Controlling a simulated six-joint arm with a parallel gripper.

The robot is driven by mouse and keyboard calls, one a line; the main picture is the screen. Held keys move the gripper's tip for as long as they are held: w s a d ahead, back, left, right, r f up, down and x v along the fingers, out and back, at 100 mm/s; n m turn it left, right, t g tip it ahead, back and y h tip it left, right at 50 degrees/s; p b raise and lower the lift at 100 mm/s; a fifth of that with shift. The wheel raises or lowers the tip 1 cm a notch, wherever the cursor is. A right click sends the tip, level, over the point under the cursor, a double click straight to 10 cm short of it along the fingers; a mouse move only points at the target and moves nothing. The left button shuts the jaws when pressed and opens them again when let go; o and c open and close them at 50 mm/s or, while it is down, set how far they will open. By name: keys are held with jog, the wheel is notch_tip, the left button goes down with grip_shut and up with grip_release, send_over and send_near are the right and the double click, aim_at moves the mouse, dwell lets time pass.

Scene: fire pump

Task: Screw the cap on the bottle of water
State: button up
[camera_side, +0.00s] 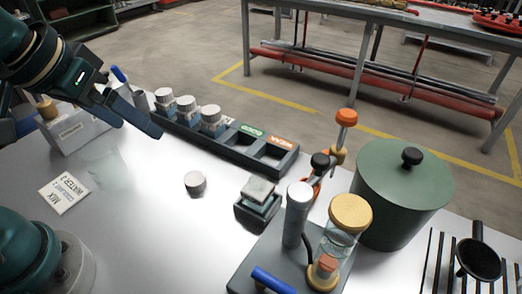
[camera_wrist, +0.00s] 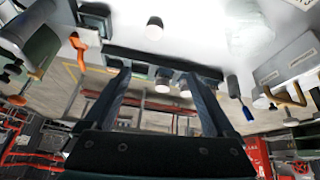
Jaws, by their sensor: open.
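A small white round cap (camera_side: 195,183) lies alone on the pale table in the side view. It also shows near the top of the wrist view (camera_wrist: 154,28). A clear squarish container (camera_side: 258,190) with a pale top sits in a small black holder; I cannot tell whether it is the water bottle. Several jars with white lids (camera_side: 186,103) stand in the dark rack (camera_side: 226,140). My gripper (camera_side: 146,117) is open and empty, above the table near the rack's left end and apart from the cap. Its two fingers also show in the wrist view (camera_wrist: 162,78).
The rack has empty slots with green and orange labels. A pump unit (camera_side: 247,272) with a glass jar (camera_side: 340,240) and a green pot (camera_side: 402,195) stand at the right. A note card (camera_side: 64,194) mentioning water lies at the left. The table around the cap is clear.

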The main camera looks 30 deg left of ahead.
jog(key=w+d+f+g, duration=0.1)
jog(key=w+f+g, duration=0.1)
jog(key=w+f, duration=0.35)
jog(key=g, duration=0.2)
send_over(194, 178)
notch_tip(194, 178, down, 6)
jog(key=shift+s+r, duration=0.15)
jog(key=shift+s+d+f, duration=0.1)
jog(key=shift+s+f, duration=0.05)
jog(key=shift+f, duration=0.6)
jog(key=shift+w+f, duration=0.15)
jog(key=shift+f, duration=0.95)
jog(key=shift+w+f, duration=0.1)
jog(key=shift+f, duration=0.95)
jog(key=c, duration=1.3)
jog(key=shift+r, duration=2.5)
jog(key=shift+c, duration=0.2)
jog(key=shift+s, duration=0.1)
